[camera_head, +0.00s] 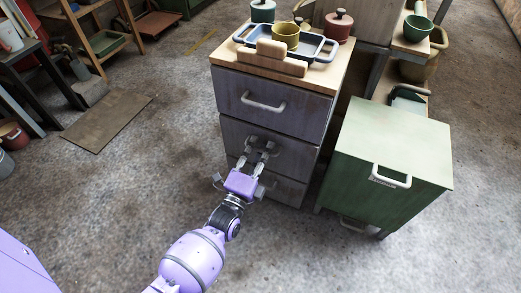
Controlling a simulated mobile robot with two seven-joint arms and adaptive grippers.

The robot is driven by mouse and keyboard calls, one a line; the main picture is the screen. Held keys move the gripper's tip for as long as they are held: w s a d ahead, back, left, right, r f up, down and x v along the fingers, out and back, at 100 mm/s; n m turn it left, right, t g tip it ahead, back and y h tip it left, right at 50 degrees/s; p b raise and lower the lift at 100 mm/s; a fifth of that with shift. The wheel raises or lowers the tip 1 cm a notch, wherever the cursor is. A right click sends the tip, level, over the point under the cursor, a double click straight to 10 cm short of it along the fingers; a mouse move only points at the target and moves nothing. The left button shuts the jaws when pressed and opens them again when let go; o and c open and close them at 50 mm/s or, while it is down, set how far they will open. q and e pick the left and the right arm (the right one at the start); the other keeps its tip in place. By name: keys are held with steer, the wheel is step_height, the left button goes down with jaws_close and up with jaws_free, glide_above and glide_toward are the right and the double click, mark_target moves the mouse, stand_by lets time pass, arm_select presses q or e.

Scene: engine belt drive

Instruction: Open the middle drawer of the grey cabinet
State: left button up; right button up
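The grey cabinet (225,92) has a wooden top and three drawers, all looking closed. The top drawer has a pale bar handle (263,105). The middle drawer (298,156) is below it; its handle is mostly hidden by my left gripper. My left gripper (261,148) comes from below with its two fingers apart, tips at the middle drawer's front around the handle area. I cannot tell whether they touch it. The bottom drawer (286,192) is partly behind the gripper. My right gripper is not in view.
A green cabinet (395,145) with pale handles stands close on the right. A blue tray (322,49), a yellow pot (286,36) and wooden blocks (270,60) rest on the grey cabinet's top. A flat brown mat (108,120) lies at left. The floor in front is clear.

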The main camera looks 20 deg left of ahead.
arm_select(q)
jaws_close()
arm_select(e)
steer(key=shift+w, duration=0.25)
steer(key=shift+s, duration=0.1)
